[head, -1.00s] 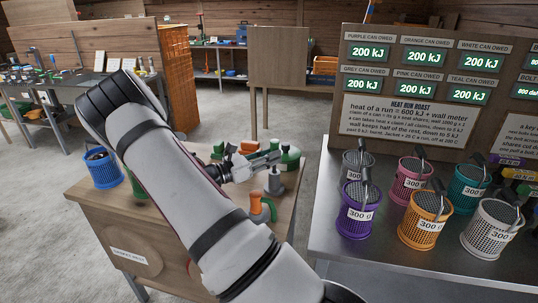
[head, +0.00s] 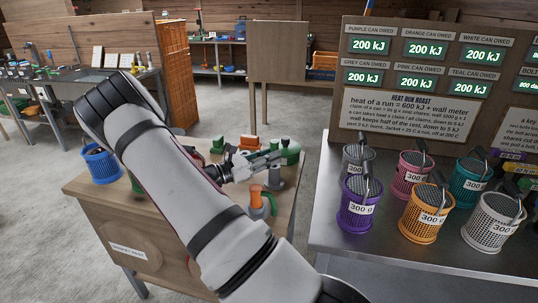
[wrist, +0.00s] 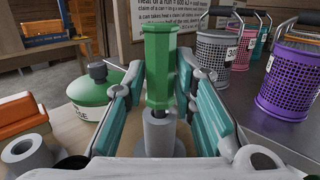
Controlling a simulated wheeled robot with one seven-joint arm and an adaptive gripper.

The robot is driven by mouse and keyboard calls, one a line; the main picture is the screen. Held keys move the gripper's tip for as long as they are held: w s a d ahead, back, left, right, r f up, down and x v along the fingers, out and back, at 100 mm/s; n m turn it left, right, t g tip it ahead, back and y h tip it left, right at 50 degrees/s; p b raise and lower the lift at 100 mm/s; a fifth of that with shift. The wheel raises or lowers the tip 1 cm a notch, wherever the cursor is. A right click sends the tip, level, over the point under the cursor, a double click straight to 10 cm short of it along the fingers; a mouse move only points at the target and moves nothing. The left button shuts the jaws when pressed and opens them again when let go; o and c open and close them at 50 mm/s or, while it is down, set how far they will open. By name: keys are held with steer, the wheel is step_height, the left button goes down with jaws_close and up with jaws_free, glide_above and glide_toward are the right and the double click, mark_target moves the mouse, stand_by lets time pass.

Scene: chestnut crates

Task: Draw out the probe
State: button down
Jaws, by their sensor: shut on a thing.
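The probe is most likely the piece with the green six-sided handle (wrist: 160,65), upright in the middle of the wrist view. Below it is a grey cylindrical holder (wrist: 160,135); a short grey part shows between them. How deep the probe sits is hidden. My gripper (wrist: 163,75) has its teal-padded fingers on both sides of the handle, shut on it. In the head view my gripper (head: 264,164) reaches over the wooden bench (head: 150,210) from the left, at the grey holder (head: 277,179).
A round green vessel (wrist: 90,90) with a dark cap stands left of the holder. An orange-handled tool (head: 256,197) is near my gripper. A blue basket (head: 101,163) stands at the bench's left end. Several mesh cans, including a purple one (head: 357,208), fill the metal table (head: 340,240) on the right.

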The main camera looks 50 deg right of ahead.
steer(key=shift+f+b, duration=0.35)
steer(key=shift+f, duration=0.4)
steer(key=c, duration=1.2)
jaws_free()
steer(key=shift+c, duration=0.2)
steer(key=v, duration=0.7)
steer(key=shift+a, duration=0.25)
steer(key=shift+w, duration=0.1)
steer(key=s+a+r+m+t+y+p, duration=0.2)
steer(key=s+a+r+m+t+y, duration=0.2)
steer(key=s+a+r, duration=0.4)
steer(key=s+a+r+m+t+y+p, duration=0.3)
steer(key=s+a+r+m+y, duration=0.2)
steer(key=a, duration=0.8)
steer(key=s+a+r+m+t+y+p, duration=0.3)
steer(key=s+a+r+y, duration=0.5)
steer(key=s+a+r, duration=0.3)
steer(key=shift+a+r+m+t, duration=0.2)
steer(key=shift+r+m+t, duration=0.35)
steer(key=shift+m+t, duration=0.2)
